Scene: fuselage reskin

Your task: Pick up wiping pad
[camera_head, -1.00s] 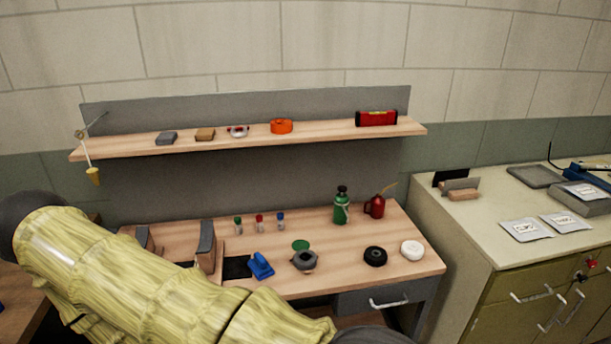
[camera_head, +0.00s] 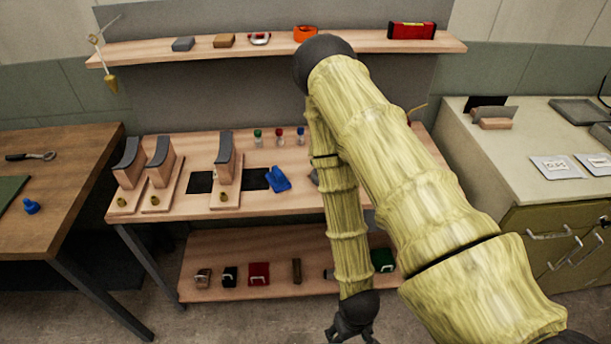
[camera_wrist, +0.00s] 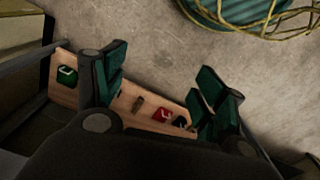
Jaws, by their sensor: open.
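I cannot tell for certain which object is the wiping pad. Two flat white packets with small print, a left one (camera_head: 556,168) and a right one (camera_head: 597,163), lie on the cabinet top at the right. A grey block (camera_head: 183,44) and a brown block (camera_head: 224,41) sit on the upper wall shelf. My gripper (camera_head: 352,325) hangs low at the bottom of the head view, in front of the workbench's lower shelf. In the wrist view my gripper (camera_wrist: 163,65) has its two fingers spread apart, with nothing between them. My arm hides part of the bench top.
The workbench (camera_head: 310,205) holds several grey-topped wooden stands and a blue tool (camera_head: 278,179). Its lower shelf (camera_head: 215,286) carries small items, including a red one (camera_head: 259,273). A wooden table (camera_head: 75,150) stands left.

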